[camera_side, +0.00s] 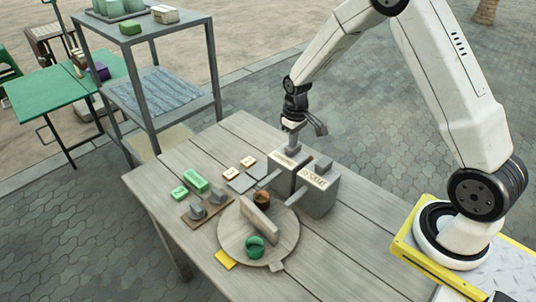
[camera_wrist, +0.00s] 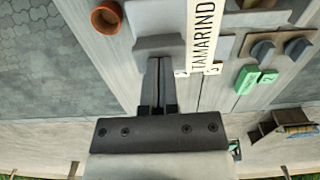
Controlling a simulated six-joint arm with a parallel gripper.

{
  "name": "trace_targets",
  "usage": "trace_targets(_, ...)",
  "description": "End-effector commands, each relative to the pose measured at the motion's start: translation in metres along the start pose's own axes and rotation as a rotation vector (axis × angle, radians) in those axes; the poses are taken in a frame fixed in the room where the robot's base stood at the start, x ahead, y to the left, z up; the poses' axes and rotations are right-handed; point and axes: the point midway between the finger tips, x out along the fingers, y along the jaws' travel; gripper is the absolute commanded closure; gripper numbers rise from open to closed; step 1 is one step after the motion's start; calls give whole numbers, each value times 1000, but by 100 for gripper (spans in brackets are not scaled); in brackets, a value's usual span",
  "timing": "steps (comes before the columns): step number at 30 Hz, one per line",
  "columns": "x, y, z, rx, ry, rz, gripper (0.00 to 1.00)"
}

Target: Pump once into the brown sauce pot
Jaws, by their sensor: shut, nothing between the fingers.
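Two grey dispenser boxes stand behind the tray: the tamarind one (camera_side: 282,178), whose label reads clearly in the wrist view (camera_wrist: 203,38), and the sesame one (camera_side: 318,190). Each has a spout towards the tray. My gripper (camera_side: 292,146) is shut and empty, pointing down over the tamarind dispenser's top. In the wrist view its fingertips (camera_wrist: 160,62) meet the edge of a grey block (camera_wrist: 158,46); I cannot tell whether they touch it.
Green blocks (camera_side: 195,180), a board with grey knobs (camera_side: 208,210) and small numbered tiles (camera_side: 248,162) lie left. The table's near right is clear.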

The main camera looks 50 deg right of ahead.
Motion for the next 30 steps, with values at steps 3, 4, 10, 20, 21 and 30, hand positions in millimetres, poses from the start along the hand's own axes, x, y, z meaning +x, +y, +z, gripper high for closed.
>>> trace_targets(3,0,0,0,0,0,0,100)
trace_targets(4,0,0,0,0,0,0,100)
trace_targets(10,4,0,0,0,-1,0,100)
trace_targets(20,9,0,0,0,0,0,100)
trace_targets(21,9,0,0,0,0,0,100)
trace_targets(30,6,0,0,0,0,0,100)
